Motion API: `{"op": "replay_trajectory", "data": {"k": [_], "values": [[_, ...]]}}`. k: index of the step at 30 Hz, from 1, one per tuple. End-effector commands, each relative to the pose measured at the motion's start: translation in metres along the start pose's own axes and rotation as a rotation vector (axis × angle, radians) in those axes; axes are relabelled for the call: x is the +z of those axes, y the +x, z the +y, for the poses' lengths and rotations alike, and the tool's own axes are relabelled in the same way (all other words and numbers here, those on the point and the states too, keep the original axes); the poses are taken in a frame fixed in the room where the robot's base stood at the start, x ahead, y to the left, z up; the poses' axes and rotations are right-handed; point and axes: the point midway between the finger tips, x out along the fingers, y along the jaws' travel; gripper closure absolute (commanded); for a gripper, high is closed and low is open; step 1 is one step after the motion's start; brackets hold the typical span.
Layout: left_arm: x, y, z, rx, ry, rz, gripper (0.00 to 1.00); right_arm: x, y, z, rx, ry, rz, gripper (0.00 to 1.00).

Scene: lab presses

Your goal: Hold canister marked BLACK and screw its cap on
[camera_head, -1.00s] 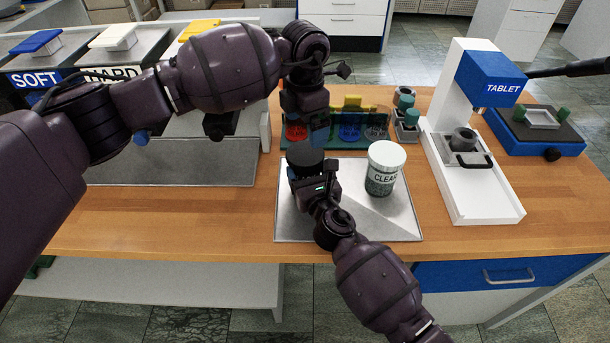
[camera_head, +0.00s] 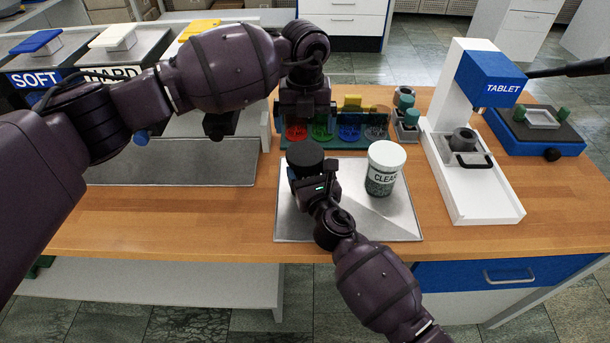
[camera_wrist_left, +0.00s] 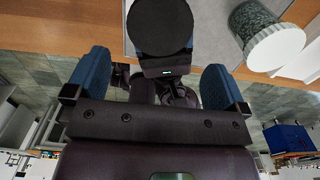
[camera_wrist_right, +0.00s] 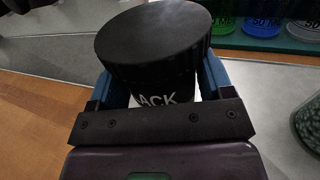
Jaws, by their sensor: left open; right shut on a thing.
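The canister marked BLACK (camera_wrist_right: 168,97) stands upright between the blue fingers of my right gripper (camera_wrist_right: 158,85), which is shut on it. Only "ACK" of its label shows. Its wide black cap (camera_head: 305,154) sits on top; I cannot tell how tight it is. The cap also shows in the right wrist view (camera_wrist_right: 155,35) and at the top of the left wrist view (camera_wrist_left: 160,28). My left gripper (camera_wrist_left: 152,82) is open and empty, its fingers apart from the cap. In the head view it is behind and above the cap, its fingertips hard to make out.
A canister marked CLEAR (camera_head: 384,170) with a white cap stands right of the held canister on the metal tray (camera_head: 385,228). The white TABLET press (camera_head: 487,195) stands farther right. Bare wood lies left of the tray.

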Motion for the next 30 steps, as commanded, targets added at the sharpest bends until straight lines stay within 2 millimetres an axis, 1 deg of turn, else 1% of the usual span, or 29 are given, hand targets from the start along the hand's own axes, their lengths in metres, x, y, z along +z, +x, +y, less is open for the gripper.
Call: {"op": "replay_trajectory", "data": {"k": [9,13,17,24,30], "values": [[0.000,0.001,0.000,0.000,-0.001,0.000,0.00,0.000,0.000,0.000,0.000,0.000,0.001,0.92],[0.000,0.008,0.000,0.000,-0.001,0.001,0.00,0.000,0.000,0.000,0.000,0.000,0.001,0.92],[0.000,0.023,0.000,0.000,-0.001,0.002,0.00,0.000,0.000,0.000,0.000,0.000,0.001,0.92],[-0.001,0.057,0.000,0.001,0.000,0.003,0.00,0.000,0.000,0.000,0.000,0.000,0.001,0.92],[0.000,0.075,0.000,0.000,-0.001,0.002,0.00,0.000,0.000,0.000,0.000,0.000,0.001,0.92]]}}
